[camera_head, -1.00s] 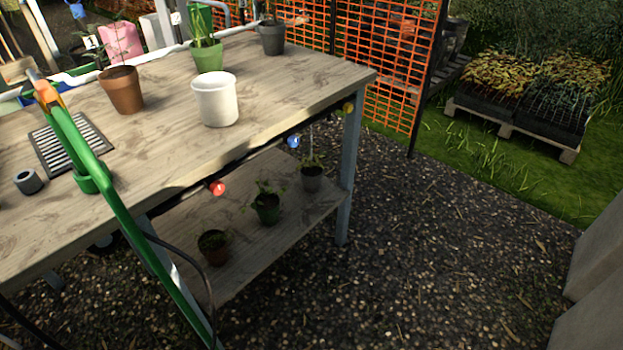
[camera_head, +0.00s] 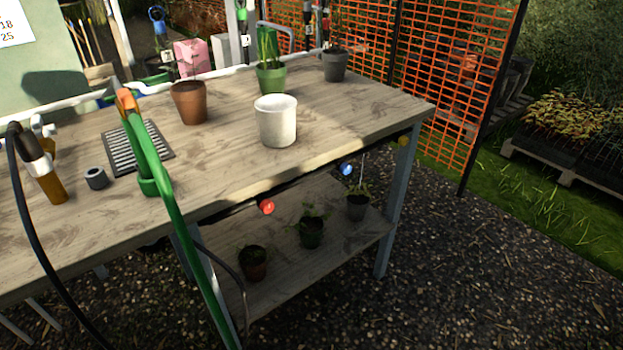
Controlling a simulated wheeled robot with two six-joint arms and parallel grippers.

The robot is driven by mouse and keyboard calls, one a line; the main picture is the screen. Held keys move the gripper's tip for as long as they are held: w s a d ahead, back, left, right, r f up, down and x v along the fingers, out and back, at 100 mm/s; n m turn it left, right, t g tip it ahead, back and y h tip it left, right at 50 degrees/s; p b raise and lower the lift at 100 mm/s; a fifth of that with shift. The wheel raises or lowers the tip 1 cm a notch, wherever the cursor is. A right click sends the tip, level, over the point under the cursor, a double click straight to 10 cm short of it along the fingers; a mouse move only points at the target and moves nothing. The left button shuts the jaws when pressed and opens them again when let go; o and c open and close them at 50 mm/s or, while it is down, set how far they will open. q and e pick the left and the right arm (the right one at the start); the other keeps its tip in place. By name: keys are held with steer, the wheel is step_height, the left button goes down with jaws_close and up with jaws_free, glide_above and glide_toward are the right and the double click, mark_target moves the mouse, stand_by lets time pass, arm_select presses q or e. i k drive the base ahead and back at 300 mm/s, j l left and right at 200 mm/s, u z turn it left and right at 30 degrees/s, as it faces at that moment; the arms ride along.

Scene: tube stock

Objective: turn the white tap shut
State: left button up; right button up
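I cannot make out a white tap for certain. A small white fitting (camera_head: 38,124) shows at the far left behind a black hanging piece, too small to identify. A white pipe (camera_head: 228,72) runs along the back of the bench. Neither of my grippers is in view.
Gravel (camera_head: 440,280) at right is clear.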

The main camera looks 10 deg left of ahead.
mark_target(36, 122)
steer(key=u, duration=1.7)
